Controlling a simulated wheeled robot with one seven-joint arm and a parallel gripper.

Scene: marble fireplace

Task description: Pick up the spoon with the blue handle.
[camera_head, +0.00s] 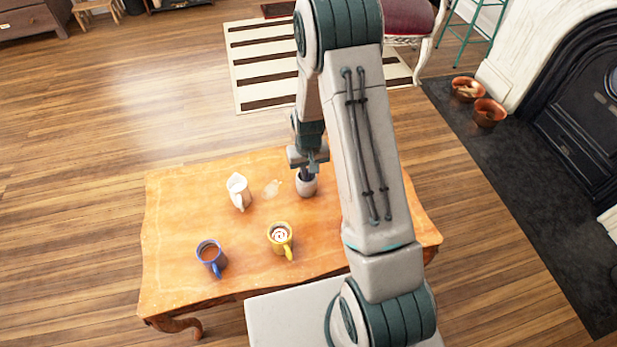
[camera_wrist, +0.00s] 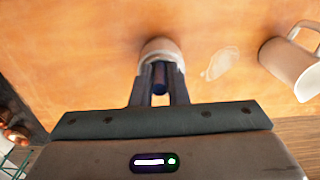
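A dark blue handle (camera_wrist: 160,78) shows between the two fingers of my gripper (camera_wrist: 161,74) in the wrist view. It stands up from a small whitish cup (camera_wrist: 160,47); the spoon's lower part is hidden. In the head view my gripper (camera_head: 307,170) points down just above this cup (camera_head: 306,187), at the far middle of the table. The fingers are close together on both sides of the handle. I cannot tell whether they touch it.
The wooden table (camera_head: 180,215) also holds a white pitcher (camera_head: 239,192), a blue mug (camera_head: 211,257) and a yellow mug (camera_head: 280,240). A pale flat patch (camera_head: 272,188) lies left of the cup. The table's left part is clear.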

